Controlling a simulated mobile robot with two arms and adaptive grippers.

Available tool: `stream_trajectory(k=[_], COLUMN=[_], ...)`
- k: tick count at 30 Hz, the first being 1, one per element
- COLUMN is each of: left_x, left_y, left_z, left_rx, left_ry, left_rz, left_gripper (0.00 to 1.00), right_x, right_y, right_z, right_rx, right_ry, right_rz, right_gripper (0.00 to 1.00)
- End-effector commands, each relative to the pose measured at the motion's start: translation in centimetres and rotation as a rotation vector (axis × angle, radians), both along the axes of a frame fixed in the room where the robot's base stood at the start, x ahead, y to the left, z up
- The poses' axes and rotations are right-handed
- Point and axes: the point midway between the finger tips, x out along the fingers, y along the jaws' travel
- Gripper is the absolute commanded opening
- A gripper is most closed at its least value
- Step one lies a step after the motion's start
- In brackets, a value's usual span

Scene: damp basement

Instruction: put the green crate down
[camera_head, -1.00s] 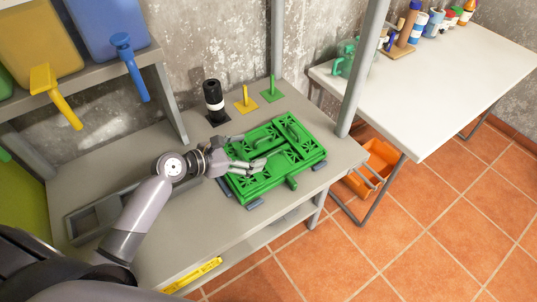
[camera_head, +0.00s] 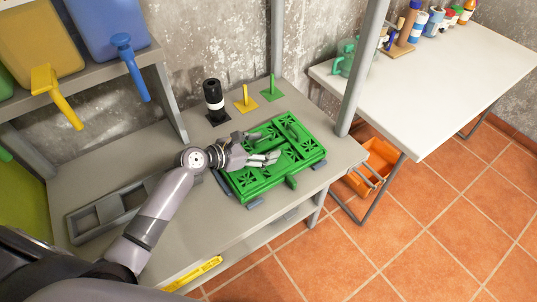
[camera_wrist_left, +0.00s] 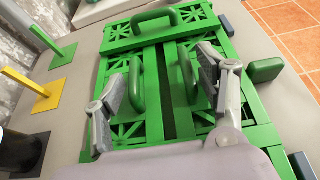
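The green crate (camera_head: 300,158) lies flat and low on the grey bench, between small blue-grey corner blocks. In the left wrist view the crate (camera_wrist_left: 153,97) shows openwork panels and two raised handles side by side near its middle. My left gripper (camera_head: 268,147) is over the crate's middle. In the left wrist view its fingers (camera_wrist_left: 165,75) are spread wide, one on the outer side of each middle handle. They look apart from the handles; contact is not clear. My right gripper is not in view.
A black bottle (camera_head: 213,98), a yellow stand (camera_head: 246,103) and a green stand (camera_head: 272,92) are behind the crate. A grey slotted frame (camera_head: 110,210) lies at left. A shelf post (camera_head: 362,70) rises at right, with an orange crate (camera_head: 375,165) below.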

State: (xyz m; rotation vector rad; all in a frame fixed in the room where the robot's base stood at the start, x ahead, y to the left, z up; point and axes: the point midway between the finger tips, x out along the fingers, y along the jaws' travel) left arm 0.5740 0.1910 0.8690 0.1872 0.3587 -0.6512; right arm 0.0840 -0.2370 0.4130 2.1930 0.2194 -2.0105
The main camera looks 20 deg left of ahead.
Motion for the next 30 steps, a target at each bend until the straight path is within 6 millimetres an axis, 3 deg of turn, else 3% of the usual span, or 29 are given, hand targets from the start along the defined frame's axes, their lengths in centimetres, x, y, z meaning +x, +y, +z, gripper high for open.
stream_trajectory(k=[27,30], left_x=[-0.03,-0.04], left_y=[-0.03,-0.04], left_z=[-0.04,-0.04], left_rx=[0.001,0.001], left_ry=[0.001,0.001], left_rz=[-0.001,-0.001], left_gripper=[0.02,0.0], right_x=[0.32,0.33], right_y=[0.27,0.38], right_z=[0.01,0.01], right_rx=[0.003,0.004], right_ry=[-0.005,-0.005], right_rz=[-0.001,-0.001], right_gripper=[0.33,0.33])
